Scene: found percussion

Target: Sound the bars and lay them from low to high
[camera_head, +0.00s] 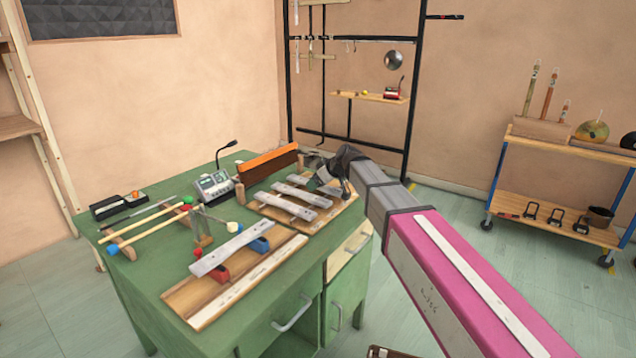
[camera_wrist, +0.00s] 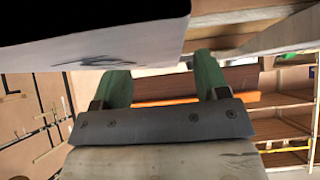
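A grey metal bar (camera_head: 229,251) lies across a red support (camera_head: 216,275) and a blue support (camera_head: 258,245) over the wooden board at the table's front. More grey bars, one in front (camera_head: 286,206) and one behind it (camera_head: 302,193), lie on a second wooden board (camera_head: 322,218) at the back right. A further bar (camera_head: 328,185) lies close to my gripper (camera_head: 338,172), its far end partly hidden. In the wrist view my gripper (camera_wrist: 160,76) shows two green fingers apart, with background between them. A large grey surface (camera_wrist: 80,35) with dark marks crosses close in front of the left fingertip; I cannot tell whether it touches.
Mallets (camera_head: 143,222) rest on the left of the green table (camera_head: 165,267). A device with a microphone (camera_head: 214,186) and an orange-topped wooden block (camera_head: 268,165) stand behind. A trolley (camera_head: 556,190) stands at the right, a black rack (camera_head: 350,133) at the back.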

